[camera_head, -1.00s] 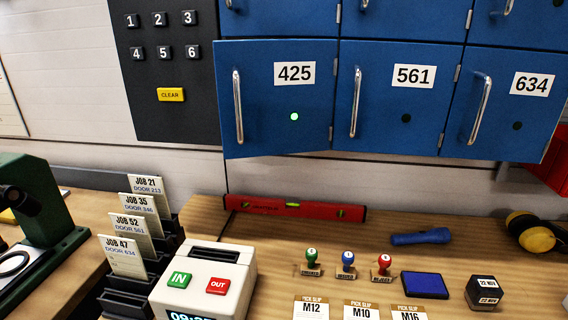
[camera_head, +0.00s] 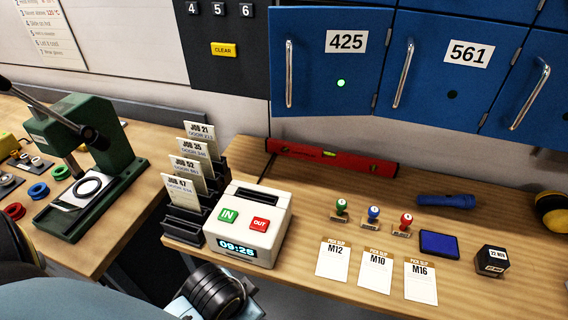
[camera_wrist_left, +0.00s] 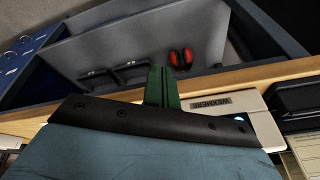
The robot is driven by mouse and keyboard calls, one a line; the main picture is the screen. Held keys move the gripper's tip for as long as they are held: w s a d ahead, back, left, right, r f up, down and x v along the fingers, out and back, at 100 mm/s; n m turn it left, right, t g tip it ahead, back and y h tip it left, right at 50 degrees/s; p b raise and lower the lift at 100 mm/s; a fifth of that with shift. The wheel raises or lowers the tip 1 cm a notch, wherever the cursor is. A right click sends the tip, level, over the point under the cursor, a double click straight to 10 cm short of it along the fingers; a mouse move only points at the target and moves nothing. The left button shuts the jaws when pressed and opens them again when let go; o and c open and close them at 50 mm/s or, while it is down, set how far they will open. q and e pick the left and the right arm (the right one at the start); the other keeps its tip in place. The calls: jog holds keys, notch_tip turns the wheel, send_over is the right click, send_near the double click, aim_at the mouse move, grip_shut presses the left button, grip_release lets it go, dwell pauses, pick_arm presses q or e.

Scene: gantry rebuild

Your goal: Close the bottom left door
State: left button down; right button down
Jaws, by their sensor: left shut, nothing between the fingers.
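The bottom left door is the blue door numbered 425 (camera_head: 320,75), in the head view at the upper middle. It has a vertical silver handle on its left side and a lit green dot. Its left edge stands slightly out from the cabinet, with the hinge on its right, so it looks a little ajar. In the left wrist view my left gripper (camera_wrist_left: 162,86) is shut and empty, in front of its dark bolted housing. It is away from the door. In the head view part of my left arm shows at the lower left, without the fingers. My right gripper is not in view.
The bench below the door holds a red spirit level (camera_head: 330,157), a white time clock (camera_head: 248,222), a card rack (camera_head: 195,195), stamps, pick slips and a blue torch (camera_head: 446,200). A green press (camera_head: 95,165) stands at the left. Door 561 (camera_head: 452,65) adjoins on the right.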

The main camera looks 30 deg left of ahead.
pick_arm(q)
jog(key=w+d+r+m+t+y, duration=0.1)
jog(key=w+r+m+t+y, duration=0.3)
jog(key=r+m, duration=0.5)
jog(key=w+r+m+t+y, duration=0.3)
jog(key=w+r+m+t, duration=0.15)
jog(key=r+m, duration=0.4)
jog(key=w+d+r+m+t+y, duration=0.1)
jog(key=w+r+m+t+y, duration=0.3)
jog(key=r+m, duration=0.55)
jog(key=w+a+p, duration=0.1)
jog(key=w+a, duration=0.3)
jog(key=w, duration=0.2)
jog(key=w+a+g+h+p, duration=0.1)
jog(key=w+a, duration=0.3)
jog(key=w, duration=0.2)
jog(key=shift+w+r+n+p, duration=0.2)
jog(key=shift+w+n+p, duration=0.1)
jog(key=shift+n, duration=0.1)
